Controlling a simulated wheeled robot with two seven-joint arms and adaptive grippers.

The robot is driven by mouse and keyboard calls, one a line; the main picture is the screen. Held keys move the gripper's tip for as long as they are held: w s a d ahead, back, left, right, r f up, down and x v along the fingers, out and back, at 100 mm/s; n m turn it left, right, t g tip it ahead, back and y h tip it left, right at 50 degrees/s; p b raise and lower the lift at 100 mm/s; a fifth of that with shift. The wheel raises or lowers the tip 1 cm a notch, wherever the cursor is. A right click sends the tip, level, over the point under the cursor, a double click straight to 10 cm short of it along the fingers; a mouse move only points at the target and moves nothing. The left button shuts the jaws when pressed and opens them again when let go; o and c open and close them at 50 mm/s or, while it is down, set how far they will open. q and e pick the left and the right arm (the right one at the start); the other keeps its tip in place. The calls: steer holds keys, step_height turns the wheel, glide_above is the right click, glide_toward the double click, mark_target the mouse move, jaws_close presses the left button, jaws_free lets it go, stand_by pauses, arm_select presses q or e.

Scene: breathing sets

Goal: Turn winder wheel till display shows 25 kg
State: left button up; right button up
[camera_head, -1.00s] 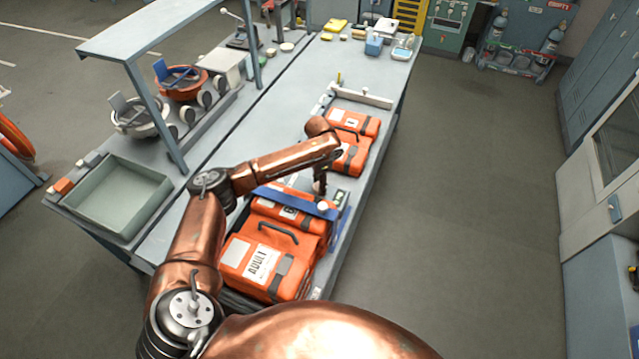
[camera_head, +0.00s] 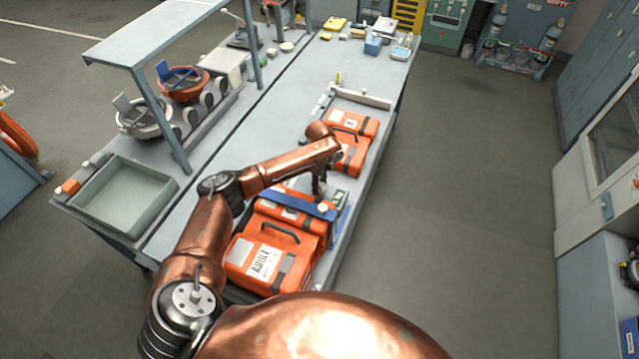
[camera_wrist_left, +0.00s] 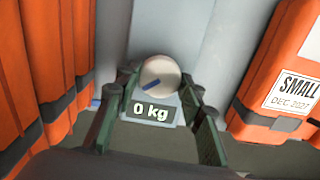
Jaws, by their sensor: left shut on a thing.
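The winder wheel is a pale round knob with a blue mark, seen in the left wrist view (camera_wrist_left: 161,75). It also shows as a small white knob beside the blue strap in the head view (camera_head: 323,207). Just below it in the wrist view, a dark display (camera_wrist_left: 150,112) reads "0 kg". My left gripper (camera_wrist_left: 164,88) has its dark green fingers on both sides of the wheel, shut on it. In the head view the left gripper (camera_head: 318,188) points down at the blue strap, mostly hidden by the wrist. The right gripper is out of view.
A green tray (camera_head: 125,195) sits at left. The aisle right of the bench is clear.

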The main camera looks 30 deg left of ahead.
arm_select(q)
steer(key=shift+m, duration=0.7)
steer(key=o, duration=1.2)
steer(key=shift+c, duration=0.2)
step_height(320, 180, up, 12)
